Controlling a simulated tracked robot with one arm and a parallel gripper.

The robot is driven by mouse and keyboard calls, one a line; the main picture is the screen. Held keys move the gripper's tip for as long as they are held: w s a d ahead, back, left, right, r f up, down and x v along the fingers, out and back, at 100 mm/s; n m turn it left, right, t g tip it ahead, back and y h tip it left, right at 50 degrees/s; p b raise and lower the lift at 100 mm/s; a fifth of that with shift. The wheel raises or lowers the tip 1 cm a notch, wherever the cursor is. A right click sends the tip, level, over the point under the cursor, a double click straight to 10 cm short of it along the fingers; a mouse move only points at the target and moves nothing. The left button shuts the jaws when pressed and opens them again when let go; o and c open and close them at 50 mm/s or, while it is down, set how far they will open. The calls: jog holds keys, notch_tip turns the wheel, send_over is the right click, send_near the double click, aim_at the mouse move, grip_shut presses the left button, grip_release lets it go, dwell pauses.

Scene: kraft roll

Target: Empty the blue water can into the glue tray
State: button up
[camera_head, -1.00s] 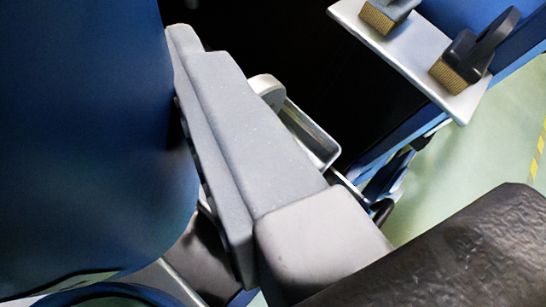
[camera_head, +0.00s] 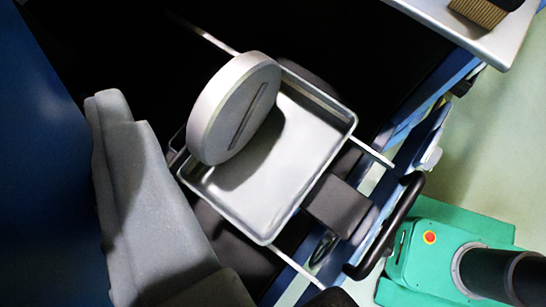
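The blue water can (camera_head: 35,120) fills the left edge of the view, very close and cut off by the frame. Its mouth and contents are out of sight. My gripper (camera_head: 125,150) shows as one grey finger lying along the can's right side; the other finger is hidden. It appears shut on the can. The glue tray (camera_head: 255,226) is a shallow, square-cornered metal tray in the middle, to the right of the finger. A grey slotted disc (camera_head: 232,108) stands tilted over its upper left part. I see no clear sign of liquid in the tray.
A metal shelf (camera_head: 480,32) with a brush (camera_head: 482,10) is at the upper right. A black curved handle (camera_head: 388,225) and a dark block (camera_head: 340,205) sit right of the tray. Thin metal rails run beside the tray.

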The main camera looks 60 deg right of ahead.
aim_at(83, 197)
jog(key=shift+s+d+f+m+t+y, duration=0.3)
jog(key=shift+d+m+y, duration=0.1)
jog(key=shift+d+m, duration=0.15)
dwell(0.6)
jog(key=shift+d+f+m+y+b, duration=0.15)
jog(key=shift+f+m+y+b, duration=0.15)
jog(key=shift+f+b, duration=0.5)
jog(key=f+b, duration=0.1)
jog(key=b, duration=0.1)
jog(key=f+b, duration=0.1)
jog(key=b, duration=0.1)
jog(key=shift+s+d+f+m+b, duration=0.2)
jog(key=shift+d+m+b, duration=0.1)
jog(key=shift+b, duration=0.1)
jog(key=shift+t+b, duration=0.3)
jog(key=shift+b, duration=0.15)
jog(key=b, duration=0.3)
jog(key=m+y+b, duration=0.1)
jog(key=b, duration=0.3)
jog(key=shift+f, duration=0.25)
jog(key=shift+d+r+b, duration=0.1)
jog(key=shift+r+b, duration=0.2)
jog(key=shift+b, duration=0.15)
jog(key=shift+r+m+t+y+b, duration=0.5)
jog(key=shift+r+b, duration=0.45)
jog(key=shift+b, duration=0.75)
